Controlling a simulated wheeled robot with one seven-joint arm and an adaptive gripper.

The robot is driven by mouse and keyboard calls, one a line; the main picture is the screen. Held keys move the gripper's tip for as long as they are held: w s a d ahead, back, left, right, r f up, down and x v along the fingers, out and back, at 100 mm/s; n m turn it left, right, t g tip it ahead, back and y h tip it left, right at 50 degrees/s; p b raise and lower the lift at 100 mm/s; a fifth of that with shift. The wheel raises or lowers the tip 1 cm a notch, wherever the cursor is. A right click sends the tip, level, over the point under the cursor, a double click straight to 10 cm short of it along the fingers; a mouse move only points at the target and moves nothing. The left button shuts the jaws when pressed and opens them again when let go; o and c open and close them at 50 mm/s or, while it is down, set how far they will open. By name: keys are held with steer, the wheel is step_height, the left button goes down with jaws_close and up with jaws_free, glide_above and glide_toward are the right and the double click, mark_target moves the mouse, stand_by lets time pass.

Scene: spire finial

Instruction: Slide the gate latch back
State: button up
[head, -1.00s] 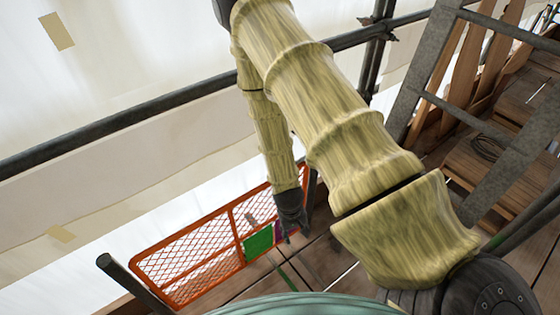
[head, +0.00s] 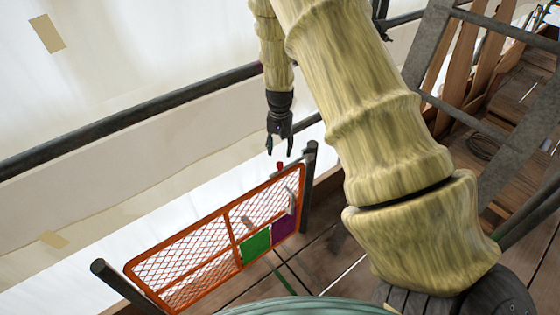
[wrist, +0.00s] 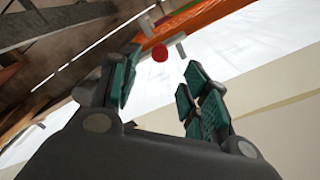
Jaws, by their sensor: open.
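The orange mesh gate (head: 215,217) stands at lower centre in the head view, with a green panel (head: 255,245) and a purple panel (head: 283,228) on it. A red knob (head: 280,165) shows just above its top rail near the right end; I take it as part of the latch. The knob (wrist: 159,53) also shows in the wrist view, beside small pale grey bars. My gripper (head: 280,152) points down above the gate's top right, close to the knob. In the wrist view its teal-padded fingers (wrist: 158,88) are apart, with nothing between them; the knob appears beyond the fingertips.
A dark post (head: 309,185) stands at the gate's right end and another post (head: 120,284) at its left. A dark rail (head: 130,120) runs behind, before white sheeting. A grey metal frame (head: 430,70) and wooden planks are at the right.

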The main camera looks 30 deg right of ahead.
mark_target(280, 163)
steer(key=shift+f+p, duration=0.35)
steer(key=shift+f, duration=3.35)
steer(key=shift+a, duration=0.1)
jaws_close()
